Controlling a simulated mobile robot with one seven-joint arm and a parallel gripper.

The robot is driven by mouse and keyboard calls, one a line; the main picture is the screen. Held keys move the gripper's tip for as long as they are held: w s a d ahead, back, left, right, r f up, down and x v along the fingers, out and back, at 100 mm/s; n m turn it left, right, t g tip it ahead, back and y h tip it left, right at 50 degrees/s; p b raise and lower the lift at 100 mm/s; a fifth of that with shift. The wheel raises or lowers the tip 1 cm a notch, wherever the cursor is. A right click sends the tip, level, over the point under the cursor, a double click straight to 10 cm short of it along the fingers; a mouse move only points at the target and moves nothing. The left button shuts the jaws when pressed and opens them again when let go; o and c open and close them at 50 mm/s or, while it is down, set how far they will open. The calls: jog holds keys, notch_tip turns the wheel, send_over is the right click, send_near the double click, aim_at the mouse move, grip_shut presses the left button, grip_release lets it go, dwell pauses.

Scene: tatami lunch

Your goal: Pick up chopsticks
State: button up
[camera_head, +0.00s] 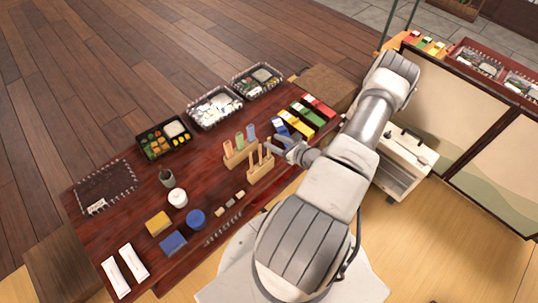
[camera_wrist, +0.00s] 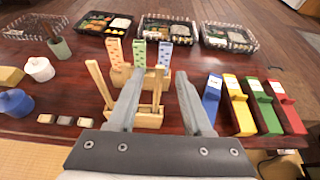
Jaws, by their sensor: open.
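Pale wooden chopsticks (camera_wrist: 157,92) stand in a wooden holder (camera_wrist: 148,121) in the wrist view. One chopstick (camera_wrist: 98,82) leans left, outside my left finger; another stands between my fingers. In the head view, the holder (camera_head: 261,173) is near the middle of the table. My gripper (camera_wrist: 160,78) is open, its fingers reaching over this holder with nothing clasped between them. In the head view, my gripper (camera_head: 285,150) is just right of the holder. My left finger hides part of the holder and sticks.
A second wooden stand (camera_head: 241,157) with coloured patterned pieces is just behind. Blue, yellow, green and red boxes (camera_wrist: 236,105) lie to the right. A white lidded pot (camera_head: 177,198), a blue pot (camera_head: 196,218) and small blocks are left. Food trays (camera_head: 163,139) line the back.

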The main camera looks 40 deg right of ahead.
jog(key=b, duration=0.2)
send_over(269, 153)
jog(key=w, duration=0.3)
notch_tip(269, 153, down, 3)
jog(key=shift+w+r, duration=0.1)
jog(key=shift+r, duration=0.05)
grip_shut()
